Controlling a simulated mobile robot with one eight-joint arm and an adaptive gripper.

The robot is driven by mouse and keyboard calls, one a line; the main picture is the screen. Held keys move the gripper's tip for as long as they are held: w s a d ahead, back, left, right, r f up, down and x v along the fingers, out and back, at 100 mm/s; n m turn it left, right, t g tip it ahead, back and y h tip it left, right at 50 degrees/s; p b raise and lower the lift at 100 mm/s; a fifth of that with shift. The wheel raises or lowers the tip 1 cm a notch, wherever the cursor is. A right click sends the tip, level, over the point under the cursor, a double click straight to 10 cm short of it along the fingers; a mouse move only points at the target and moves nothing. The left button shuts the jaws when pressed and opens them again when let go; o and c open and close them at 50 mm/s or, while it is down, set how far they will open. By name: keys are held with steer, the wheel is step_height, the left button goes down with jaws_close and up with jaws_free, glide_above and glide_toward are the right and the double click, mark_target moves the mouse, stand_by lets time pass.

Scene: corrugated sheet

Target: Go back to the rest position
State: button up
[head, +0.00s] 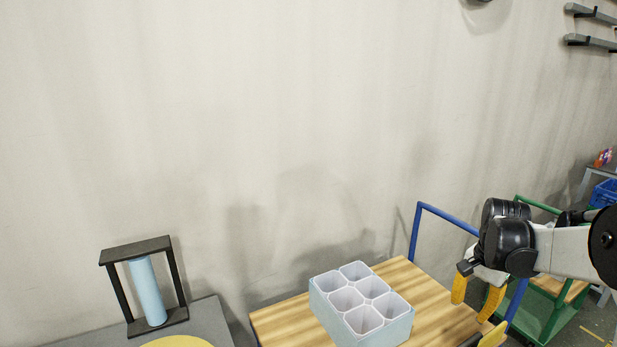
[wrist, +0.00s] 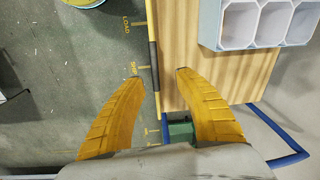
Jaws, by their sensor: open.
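My gripper (head: 476,297) hangs from my arm at the right of the head view, beside the right edge of the wooden cart top (head: 408,277). Its two yellow fingers are spread apart with nothing between them. In the wrist view my gripper (wrist: 157,75) also shows open and empty, over the edge of the cart top (wrist: 183,45). A light blue box (head: 324,310) with several white compartments stands on the cart, left of my gripper. It also shows at the top right of the wrist view (wrist: 210,22).
A dark frame (head: 119,290) holding a light blue cylinder (head: 147,290) stands on a grey table (head: 215,320) at lower left. The cart's blue handle (head: 447,215) rises behind my gripper. A green cart (head: 545,312) stands behind my arm. The wall fills the back.

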steer(key=s+a+r+n+t, duration=0.1)
steer(key=s+a+r+n, duration=0.25)
steer(key=a, duration=0.35)
steer(key=s+a+r+n+t, duration=0.2)
steer(key=s+a+r, duration=0.15)
steer(key=a, duration=0.35)
steer(key=s+a+n+t, duration=0.3)
steer(key=s+a+n, duration=0.3)
steer(key=s+a, duration=0.3)
steer(key=shift+a+n, duration=0.35)
steer(key=shift+a, duration=0.05)
